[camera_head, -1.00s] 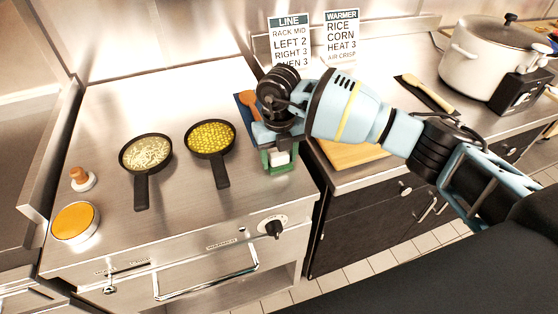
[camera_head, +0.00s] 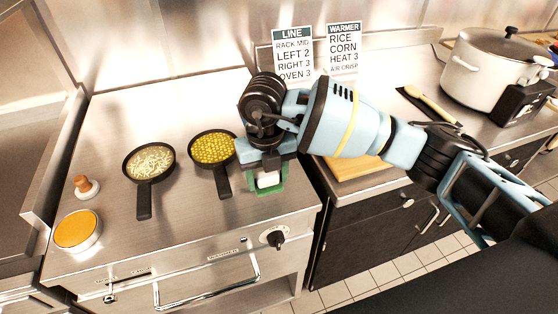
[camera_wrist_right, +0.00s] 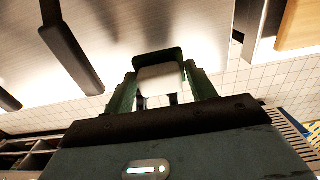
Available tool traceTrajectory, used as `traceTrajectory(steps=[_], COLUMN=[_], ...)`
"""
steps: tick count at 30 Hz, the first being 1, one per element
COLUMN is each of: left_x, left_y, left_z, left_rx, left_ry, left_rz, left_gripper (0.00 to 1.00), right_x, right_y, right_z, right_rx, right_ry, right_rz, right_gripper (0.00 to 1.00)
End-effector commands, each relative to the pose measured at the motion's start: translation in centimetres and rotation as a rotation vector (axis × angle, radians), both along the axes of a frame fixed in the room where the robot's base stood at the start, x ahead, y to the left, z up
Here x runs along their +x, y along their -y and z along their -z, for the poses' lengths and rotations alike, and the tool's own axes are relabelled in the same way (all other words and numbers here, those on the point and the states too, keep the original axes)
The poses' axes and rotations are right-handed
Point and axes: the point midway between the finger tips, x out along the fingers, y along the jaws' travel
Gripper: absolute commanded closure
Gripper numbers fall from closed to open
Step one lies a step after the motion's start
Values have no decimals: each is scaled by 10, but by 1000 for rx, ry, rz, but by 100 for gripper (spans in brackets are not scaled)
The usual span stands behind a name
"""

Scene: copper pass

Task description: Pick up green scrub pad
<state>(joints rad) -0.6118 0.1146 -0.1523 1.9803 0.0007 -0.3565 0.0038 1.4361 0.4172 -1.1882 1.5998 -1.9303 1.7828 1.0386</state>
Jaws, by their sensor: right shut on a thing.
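My right gripper (camera_head: 268,180) is over the front right part of the steel counter, right of the pan of corn. It is shut on the green scrub pad (camera_head: 262,191), whose green edges show around a pale block at the jaws. In the right wrist view the green pad (camera_wrist_right: 158,57) shows at the jaws, with the pale block in the middle. The jaws hide part of it, and I cannot tell its exact clearance above the counter. My left gripper is not in view.
A pan of corn (camera_head: 212,149) and a pan of pale food (camera_head: 150,162) have handles toward the front. A wooden-knobbed item (camera_head: 84,186) and a round orange-topped tin (camera_head: 77,231) stand at left. A cutting board (camera_head: 352,167), a pot (camera_head: 490,72) and a knob (camera_head: 276,238) are at right.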

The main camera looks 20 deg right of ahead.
Motion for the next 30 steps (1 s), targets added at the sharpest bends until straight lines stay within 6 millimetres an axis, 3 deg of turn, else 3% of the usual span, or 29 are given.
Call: traceTrajectory(steps=[4, 12, 28, 29, 30], left_x=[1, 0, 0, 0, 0], left_y=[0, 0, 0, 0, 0], left_z=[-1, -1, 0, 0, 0], left_rx=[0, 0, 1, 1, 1], left_ry=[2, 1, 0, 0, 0], left_rz=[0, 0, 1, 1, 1], left_gripper=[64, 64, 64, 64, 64], right_x=[-28, -56, -65, -65, -65], right_y=[-25, -50, -58, -58, -58], right_z=[-4, -7, -8, -8, -8], right_rx=[1, -1, -1, -1, 0], right_ry=[1, 0, 0, 0, 0], right_rz=[-5, -1, 2, 2, 2], right_gripper=[67, 67, 67, 47, 52])
